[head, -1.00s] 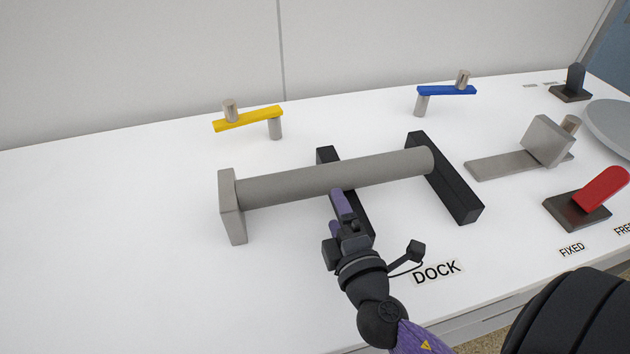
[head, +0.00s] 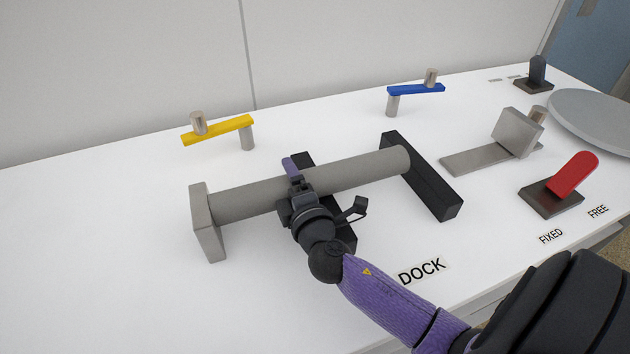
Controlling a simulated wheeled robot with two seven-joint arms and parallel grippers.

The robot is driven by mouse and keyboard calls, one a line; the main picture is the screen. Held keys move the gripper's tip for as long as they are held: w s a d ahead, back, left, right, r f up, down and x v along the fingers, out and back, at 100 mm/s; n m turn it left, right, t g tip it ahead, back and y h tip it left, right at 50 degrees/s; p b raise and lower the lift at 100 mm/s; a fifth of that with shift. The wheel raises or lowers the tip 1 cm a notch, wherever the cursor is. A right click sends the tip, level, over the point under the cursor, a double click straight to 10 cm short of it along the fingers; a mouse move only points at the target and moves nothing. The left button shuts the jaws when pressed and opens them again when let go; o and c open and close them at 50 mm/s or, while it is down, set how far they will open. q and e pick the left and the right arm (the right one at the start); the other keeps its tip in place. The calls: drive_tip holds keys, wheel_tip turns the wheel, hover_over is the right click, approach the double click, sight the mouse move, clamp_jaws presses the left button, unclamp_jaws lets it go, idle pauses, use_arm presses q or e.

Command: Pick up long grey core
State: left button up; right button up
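The long grey core (head: 355,171) is a plain cylinder lying across two black dock blocks, the middle one (head: 303,158) and the right one (head: 424,178). A flat grey plate (head: 207,223) stands at its left end. My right gripper (head: 292,170) is over the middle of the core, reaching in from the front. A purple finger shows at the core's far upper edge. The gripper body hides part of the core and of the middle block, so I cannot tell whether the fingers are open or closed on the core. My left gripper is out of view.
Behind the core stand a yellow crank (head: 218,130) and a blue crank (head: 416,89). To the right are a grey bracket (head: 517,132), a red lever (head: 573,174) and a round grey disc (head: 597,118). The table's left side is clear.

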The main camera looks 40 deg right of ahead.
clamp_jaws()
